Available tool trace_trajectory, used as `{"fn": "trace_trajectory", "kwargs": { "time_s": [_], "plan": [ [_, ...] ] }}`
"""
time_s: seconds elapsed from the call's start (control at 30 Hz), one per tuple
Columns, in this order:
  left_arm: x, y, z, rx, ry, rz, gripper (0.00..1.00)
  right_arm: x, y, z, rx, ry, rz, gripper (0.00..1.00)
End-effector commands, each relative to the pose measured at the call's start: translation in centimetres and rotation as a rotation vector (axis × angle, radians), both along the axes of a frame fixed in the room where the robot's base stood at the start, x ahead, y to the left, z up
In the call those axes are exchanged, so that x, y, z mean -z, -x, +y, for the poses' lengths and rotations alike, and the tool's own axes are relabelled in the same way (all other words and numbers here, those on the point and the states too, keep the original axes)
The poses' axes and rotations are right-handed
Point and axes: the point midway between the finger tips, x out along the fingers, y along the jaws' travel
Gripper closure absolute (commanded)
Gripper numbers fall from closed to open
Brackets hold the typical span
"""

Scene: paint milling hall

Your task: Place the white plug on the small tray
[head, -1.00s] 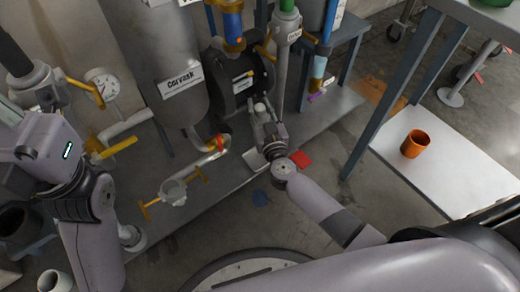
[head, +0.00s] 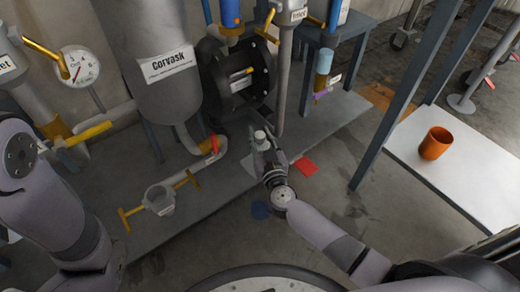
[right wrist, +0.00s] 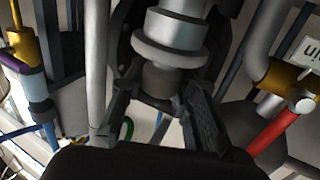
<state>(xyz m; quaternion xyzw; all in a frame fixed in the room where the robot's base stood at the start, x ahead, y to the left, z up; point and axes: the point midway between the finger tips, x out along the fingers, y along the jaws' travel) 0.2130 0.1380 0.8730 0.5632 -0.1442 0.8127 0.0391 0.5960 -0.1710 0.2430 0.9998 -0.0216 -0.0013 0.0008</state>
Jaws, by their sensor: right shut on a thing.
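The white plug (head: 260,135) shows as a small pale cylinder at the tip of my right gripper (head: 262,148), in the middle of the head view. In the right wrist view my right gripper (right wrist: 163,108) has its two dark fingers on either side of the stepped, pale grey plug (right wrist: 170,38). My right gripper is shut on it, above the grey platform. A light flat patch beside the gripper (head: 248,164) may be the small tray, but the arm partly covers it and I cannot tell. My left arm is at the left edge; its gripper is out of view.
A tank labelled Corvask (head: 160,70) and a black round flange (head: 237,75) stand behind the gripper. A valve with yellow handles (head: 160,198) is to the left. An orange cup (head: 435,143) stands on a white shelf (head: 465,185).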

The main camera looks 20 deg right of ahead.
Motion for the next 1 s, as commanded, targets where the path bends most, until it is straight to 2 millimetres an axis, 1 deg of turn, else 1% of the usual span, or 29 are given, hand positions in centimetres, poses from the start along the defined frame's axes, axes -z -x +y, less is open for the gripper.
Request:
{"fn": "trace_trajectory", "kwargs": {
  "time_s": [0.07, 0.17, 0.3, 0.4, 0.67, 0.8, 0.83, 1.0],
  "plan": [
    [0.5, 0.0, 0.0, 0.0, 0.0, 0.0, 1.0, 0.4, 0.0, 0.0, 0.0, 0.0, -0.002, 1.0],
    [1.6, 0.0, 0.0, 0.0, 0.0, 0.0, 1.0, 1.5, 0.0, 0.0, 0.0, 0.0, -0.001, 1.0],
    [3.6, 0.0, 0.0, 0.0, 0.0, 0.0, 1.0, 3.5, 0.0, 0.0, 0.001, 0.0, -0.001, 1.0],
    [4.4, 0.0, 0.0, 0.0, 0.0, 0.0, 1.0, 4.3, 0.0, -0.1, 0.002, 0.0, -0.002, 1.0],
    [4.2, 0.0, 0.0, 0.0, -0.001, 0.0, 1.0, 4.1, 0.0, 0.0, 0.001, 0.0, -0.002, 1.0],
    [4.3, 0.0, 0.0, 0.001, -0.001, 0.0, 1.0, 4.4, 0.0, 0.0, 0.002, 0.001, -0.001, 1.0],
    [4.3, 0.0, 0.0, 0.0, -0.001, 0.0, 1.0, 4.5, 0.0, 0.0, 0.001, 0.002, 0.0, 0.72],
    [4.2, 0.0, 0.0, 0.0, -0.001, 0.0, 1.0, 4.5, 0.0, 0.0, 0.001, 0.001, 0.0, 0.6]
  ]
}}
